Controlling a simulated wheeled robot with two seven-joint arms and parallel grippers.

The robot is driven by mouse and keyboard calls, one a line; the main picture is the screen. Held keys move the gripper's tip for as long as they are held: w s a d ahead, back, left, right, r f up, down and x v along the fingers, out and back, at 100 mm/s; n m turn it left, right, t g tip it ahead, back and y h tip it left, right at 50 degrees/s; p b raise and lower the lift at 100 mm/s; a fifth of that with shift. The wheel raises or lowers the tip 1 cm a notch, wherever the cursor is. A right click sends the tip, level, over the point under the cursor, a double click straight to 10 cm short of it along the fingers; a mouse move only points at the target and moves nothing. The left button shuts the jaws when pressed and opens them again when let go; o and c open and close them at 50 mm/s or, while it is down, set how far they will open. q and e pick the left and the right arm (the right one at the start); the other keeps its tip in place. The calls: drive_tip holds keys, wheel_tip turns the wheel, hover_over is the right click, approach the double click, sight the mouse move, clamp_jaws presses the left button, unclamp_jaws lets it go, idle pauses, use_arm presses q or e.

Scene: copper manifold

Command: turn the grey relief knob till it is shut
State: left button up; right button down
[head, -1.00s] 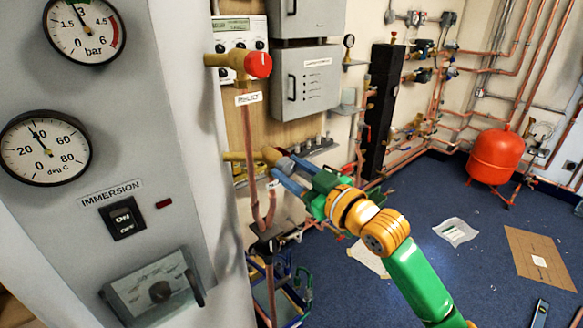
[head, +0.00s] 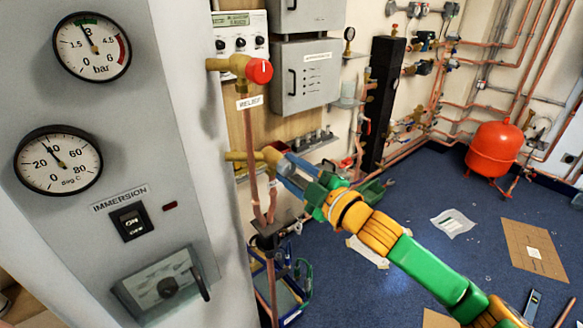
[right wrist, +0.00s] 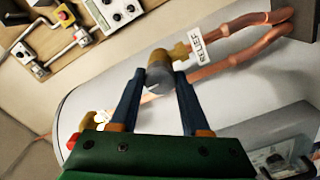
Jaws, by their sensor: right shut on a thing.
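The grey relief knob (head: 271,156) sits on the end of a brass valve (head: 238,156) on the copper pipe, below a red-capped valve (head: 258,70). My right gripper (head: 283,165) comes from the right and its blue fingers are closed around the knob. In the right wrist view the knob (right wrist: 160,80) is a short grey cylinder between the two fingertips (right wrist: 158,92), with a RELIEF tag (right wrist: 196,47) beside its brass body. How far the knob is turned cannot be told. My left gripper is out of view.
A grey panel with a bar gauge (head: 92,47), a temperature gauge (head: 58,160) and an immersion switch (head: 130,221) stands close on the left. A grey box (head: 307,75) hangs behind the valves. A red tank (head: 494,150) and open blue floor lie to the right.

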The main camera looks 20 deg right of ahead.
idle(0.4)
drive_tip(key=shift+c, duration=1.9)
unclamp_jaws()
drive_tip(key=shift+s+d+f, duration=0.1)
drive_tip(key=shift+s+f, duration=0.05)
drive_tip(key=shift+s, duration=0.1)
drive_tip(key=b+v, duration=0.3)
drive_tip(key=v, duration=0.3)
drive_tip(key=shift+s, duration=0.3)
